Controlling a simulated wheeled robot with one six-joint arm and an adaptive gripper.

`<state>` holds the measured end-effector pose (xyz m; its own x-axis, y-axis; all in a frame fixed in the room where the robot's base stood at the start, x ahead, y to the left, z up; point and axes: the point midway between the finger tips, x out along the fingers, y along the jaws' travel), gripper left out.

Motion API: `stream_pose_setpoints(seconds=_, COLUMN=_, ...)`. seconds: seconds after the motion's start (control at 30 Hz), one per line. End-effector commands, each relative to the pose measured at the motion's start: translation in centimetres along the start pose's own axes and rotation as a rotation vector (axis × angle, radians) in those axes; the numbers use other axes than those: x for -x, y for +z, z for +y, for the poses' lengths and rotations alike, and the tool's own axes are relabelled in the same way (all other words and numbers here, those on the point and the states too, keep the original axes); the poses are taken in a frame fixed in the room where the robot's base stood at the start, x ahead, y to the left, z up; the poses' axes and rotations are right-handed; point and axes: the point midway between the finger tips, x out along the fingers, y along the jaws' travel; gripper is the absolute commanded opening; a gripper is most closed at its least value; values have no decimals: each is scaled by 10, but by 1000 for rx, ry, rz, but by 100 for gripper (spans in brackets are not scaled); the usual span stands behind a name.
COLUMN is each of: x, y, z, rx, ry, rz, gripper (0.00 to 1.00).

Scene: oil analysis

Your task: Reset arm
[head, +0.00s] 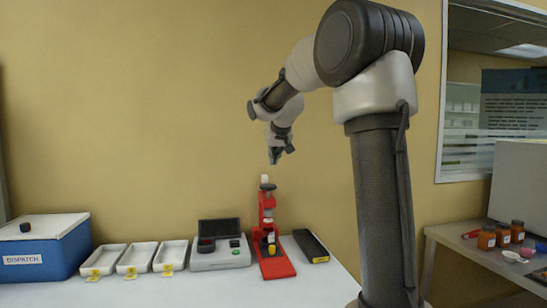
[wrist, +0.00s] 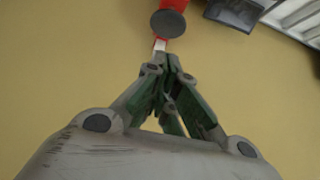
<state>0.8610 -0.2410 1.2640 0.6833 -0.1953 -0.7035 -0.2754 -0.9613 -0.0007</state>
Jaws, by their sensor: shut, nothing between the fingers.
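My arm rises at the right of the head view and bends over toward the table. My gripper (head: 275,157) hangs in the air above the red stand device (head: 274,262), pointing down, apart from it. In the wrist view my gripper (wrist: 164,60) has its fingers together with nothing held. Past the fingertips, the wrist view shows a dark round knob and red parts (wrist: 174,4) of the device. A small white piece stands on top of the device in the head view.
A blue box labelled DISPATCH (head: 40,260) stands at the left. Several white trays (head: 140,256), a grey instrument (head: 221,258) and a black tray (head: 310,246) line the white table. Amber jars (head: 487,238) stand on a right-hand bench (head: 470,246). A yellow wall is behind.

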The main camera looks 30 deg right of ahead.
Motion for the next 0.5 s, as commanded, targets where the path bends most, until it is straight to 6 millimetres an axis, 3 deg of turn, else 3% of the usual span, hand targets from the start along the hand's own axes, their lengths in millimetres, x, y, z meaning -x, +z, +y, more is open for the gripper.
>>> stream_pose_setpoints(seconds=0.37, x=0, y=2, z=1, rx=19, ry=2, rz=-7, gripper=0)
stream_pose_setpoints(seconds=0.47, x=-5, y=26, z=3, rx=56, ry=10, rz=-78, gripper=0)
stream_pose_setpoints(seconds=0.5, x=-9, y=43, z=5, rx=69, ry=12, rz=-120, gripper=0)
